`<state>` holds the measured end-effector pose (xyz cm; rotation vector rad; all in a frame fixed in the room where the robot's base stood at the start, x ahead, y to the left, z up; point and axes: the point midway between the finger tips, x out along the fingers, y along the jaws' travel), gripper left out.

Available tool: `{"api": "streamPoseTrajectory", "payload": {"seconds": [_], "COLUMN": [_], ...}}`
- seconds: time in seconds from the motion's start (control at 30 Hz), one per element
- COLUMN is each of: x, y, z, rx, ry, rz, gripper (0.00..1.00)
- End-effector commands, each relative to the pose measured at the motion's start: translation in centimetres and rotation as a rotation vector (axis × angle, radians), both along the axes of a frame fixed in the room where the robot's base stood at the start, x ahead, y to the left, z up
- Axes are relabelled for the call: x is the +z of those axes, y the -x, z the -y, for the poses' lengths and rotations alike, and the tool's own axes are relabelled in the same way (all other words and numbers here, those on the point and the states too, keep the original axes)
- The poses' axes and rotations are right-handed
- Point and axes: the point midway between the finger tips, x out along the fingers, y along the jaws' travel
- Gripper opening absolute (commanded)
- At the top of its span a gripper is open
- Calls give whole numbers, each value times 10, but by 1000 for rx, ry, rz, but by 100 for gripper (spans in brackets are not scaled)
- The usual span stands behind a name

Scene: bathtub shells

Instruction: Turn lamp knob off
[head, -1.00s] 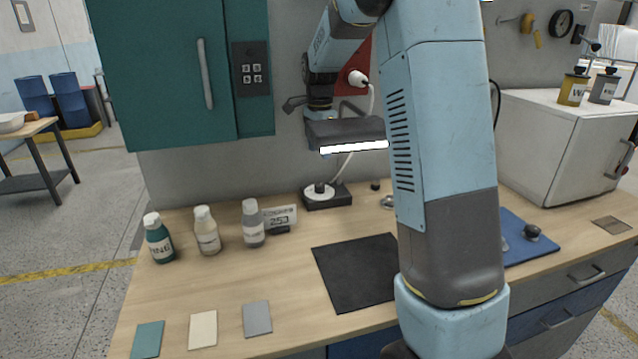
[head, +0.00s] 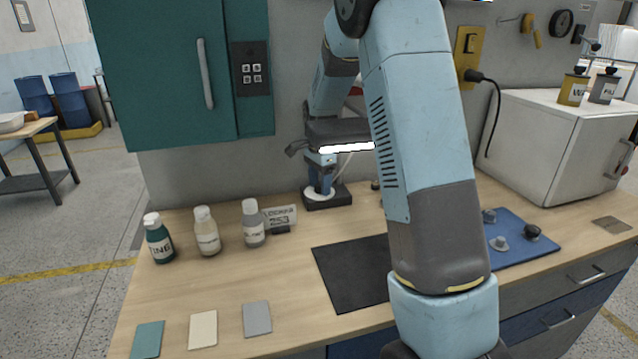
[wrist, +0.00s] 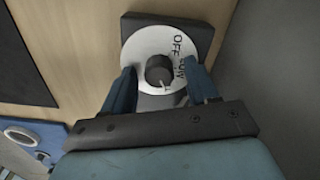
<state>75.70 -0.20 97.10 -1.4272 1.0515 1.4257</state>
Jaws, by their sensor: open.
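The lamp knob (wrist: 159,71) is a small dark round knob on a white dial (wrist: 144,44) marked OFF and with other partly hidden lettering. The dial sits on the lamp's dark square base (head: 342,196) on the workbench. My gripper (wrist: 160,84) is open, with one blue finger on each side of the knob, over the dial. I cannot tell whether the fingers touch the knob. In the head view my gripper (head: 321,183) reaches down onto the dial and hides the knob. The lit lamp head (head: 347,147) glows white above, partly behind my arm.
Several bottles (head: 207,230) and a small number display (head: 280,217) stand left of the lamp base. A black mat (head: 345,278) lies in front. A blue board (head: 520,235) with loose knobs lies right. A teal cabinet (head: 165,70) hangs above left.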

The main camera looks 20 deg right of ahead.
Motion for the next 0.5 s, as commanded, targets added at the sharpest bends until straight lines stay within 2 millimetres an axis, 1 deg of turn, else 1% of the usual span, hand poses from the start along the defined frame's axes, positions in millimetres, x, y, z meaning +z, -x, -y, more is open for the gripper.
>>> {"api": "streamPoseTrajectory", "payload": {"seconds": [0.13,0.5], "x": [0,0], "y": [0,0], "z": [0,0], "rx": [0,0], "ry": [0,0], "rz": [0,0], "gripper": [59,23]}}
